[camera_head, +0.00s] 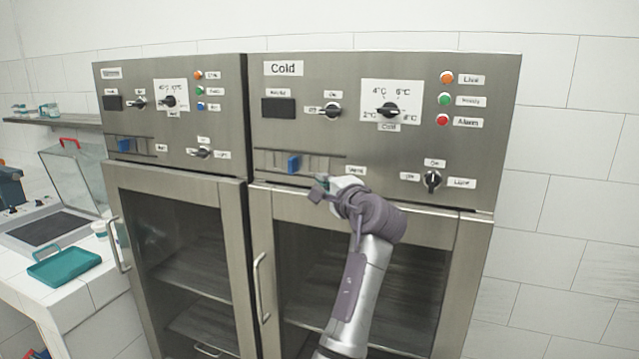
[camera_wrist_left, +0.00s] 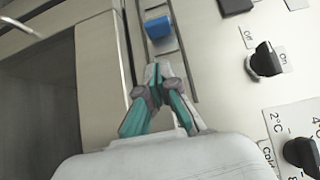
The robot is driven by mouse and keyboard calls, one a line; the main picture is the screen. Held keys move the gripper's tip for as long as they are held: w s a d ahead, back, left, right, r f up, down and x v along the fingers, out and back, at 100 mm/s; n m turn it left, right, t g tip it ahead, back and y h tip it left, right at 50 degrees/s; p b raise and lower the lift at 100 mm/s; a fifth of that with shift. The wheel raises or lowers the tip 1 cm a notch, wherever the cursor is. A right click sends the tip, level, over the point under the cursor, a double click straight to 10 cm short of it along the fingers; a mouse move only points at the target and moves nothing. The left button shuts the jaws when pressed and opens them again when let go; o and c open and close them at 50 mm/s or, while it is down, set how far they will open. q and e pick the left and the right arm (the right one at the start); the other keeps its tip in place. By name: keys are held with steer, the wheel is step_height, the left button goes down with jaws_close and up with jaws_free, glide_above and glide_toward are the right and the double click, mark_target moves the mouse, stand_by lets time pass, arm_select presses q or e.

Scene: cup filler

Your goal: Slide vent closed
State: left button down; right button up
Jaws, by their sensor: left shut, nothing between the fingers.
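The vent on the Cold cabinet has a blue slider knob (camera_head: 294,163) in a horizontal track, near the middle of that track in the head view. The knob (camera_wrist_left: 158,27) also shows near the top of the left wrist view. My left gripper (camera_head: 319,187) is shut and empty, just right of and below the knob in the head view. In the left wrist view its fingertips (camera_wrist_left: 158,73) meet over the track, with a gap between them and the knob. Whether they touch the panel I cannot tell. My right gripper is not in view.
The Cold panel carries a temperature dial (camera_head: 389,111), an on/off switch (camera_head: 332,110) and a lock knob (camera_head: 432,180). Below is a glass door with a handle (camera_head: 262,288). The left cabinet has its own blue slider (camera_head: 124,145). A teal tray (camera_head: 65,267) lies on the left counter.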

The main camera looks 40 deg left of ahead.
arm_select(q)
steer(key=b+v, duration=0.1)
steer(key=v, duration=0.3)
steer(key=shift+w+d, duration=0.15)
steer(key=shift+d, duration=0.15)
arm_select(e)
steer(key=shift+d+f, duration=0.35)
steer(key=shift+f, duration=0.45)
arm_select(q)
steer(key=shift+d+r, duration=0.1)
